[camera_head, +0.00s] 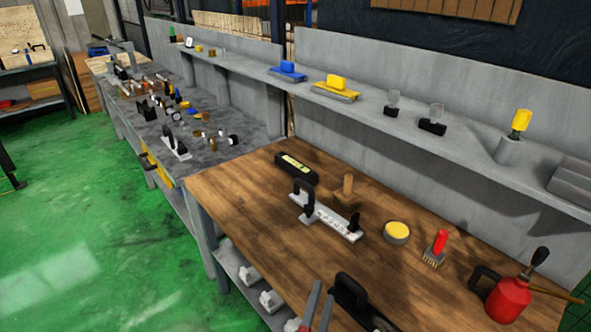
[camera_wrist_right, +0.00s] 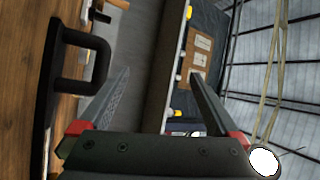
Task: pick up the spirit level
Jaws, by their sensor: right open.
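The spirit level, seemingly the black bar with a pale yellow-green window (camera_head: 297,168), lies on the wooden bench top near its back left edge in the head view. My right gripper (camera_head: 320,300) shows at the bottom of that view, its two grey fingers apart with red at their bases. It is empty and well in front of the bar, toward the near edge of the bench. In the right wrist view the open fingers (camera_wrist_right: 162,75) point past the bench, with nothing between them. My left gripper is not in view.
A black handled tool (camera_head: 352,294) lies close right of my right gripper; its handle also shows in the wrist view (camera_wrist_right: 98,50).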

